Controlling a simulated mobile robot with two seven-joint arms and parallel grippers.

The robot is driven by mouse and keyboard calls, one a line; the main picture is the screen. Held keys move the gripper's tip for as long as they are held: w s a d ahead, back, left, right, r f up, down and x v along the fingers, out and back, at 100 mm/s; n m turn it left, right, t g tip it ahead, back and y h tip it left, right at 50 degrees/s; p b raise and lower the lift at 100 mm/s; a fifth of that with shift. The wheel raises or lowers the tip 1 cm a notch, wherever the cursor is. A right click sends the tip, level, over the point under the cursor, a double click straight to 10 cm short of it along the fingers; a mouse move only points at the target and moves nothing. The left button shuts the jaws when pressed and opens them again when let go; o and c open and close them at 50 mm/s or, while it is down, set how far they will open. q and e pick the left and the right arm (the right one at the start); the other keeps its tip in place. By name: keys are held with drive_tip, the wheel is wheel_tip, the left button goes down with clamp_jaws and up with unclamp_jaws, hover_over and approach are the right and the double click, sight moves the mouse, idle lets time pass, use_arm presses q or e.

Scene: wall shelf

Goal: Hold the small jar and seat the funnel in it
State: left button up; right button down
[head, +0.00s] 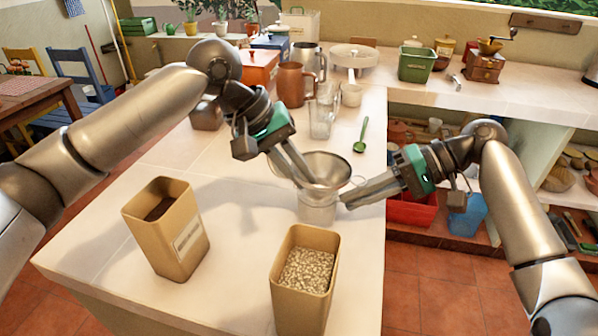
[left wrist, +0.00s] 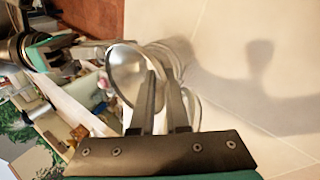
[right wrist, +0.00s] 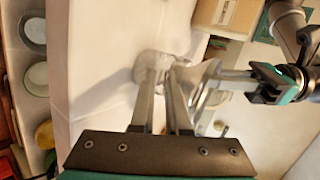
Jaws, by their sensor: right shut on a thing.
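The metal funnel (head: 331,168) is upright over the mouth of the small clear jar (head: 318,209) on the counter. Its spout is hidden, so how deep it sits is unclear. The funnel also shows in the left wrist view (left wrist: 127,68) and right wrist view (right wrist: 206,82). My left gripper (head: 308,180) is at the funnel's rim, its fingers apart, one over the bowl and one outside. My right gripper (head: 347,201) is shut on the jar from the right; the jar shows beyond its fingers in the right wrist view (right wrist: 150,60).
A tan bin of pale grains (head: 290,299) and a tan bin with dark contents (head: 181,241) stand in front. A glass pitcher (head: 321,121), copper-coloured mug (head: 290,85) and green spoon (head: 361,136) are behind. The counter's right edge runs under my right arm.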

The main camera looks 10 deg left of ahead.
use_arm(q)
drive_tip(key=shift+o, duration=0.5)
drive_tip(key=shift+s+a, duration=0.15)
use_arm(e)
drive_tip(key=shift+d+f, duration=0.35)
drive_tip(key=shift+f, duration=0.4)
use_arm(q)
drive_tip(key=shift+r, duration=3.05)
use_arm(e)
drive_tip(key=shift+s, duration=0.1)
drive_tip(key=shift+a, duration=0.1)
drive_tip(key=c, duration=1)
unclamp_jaws()
drive_tip(key=shift+r, duration=0.15)
drive_tip(key=shift+o, duration=1)
drive_tip(key=shift+r, duration=0.15)
drive_tip(key=shift+w, duration=0.2)
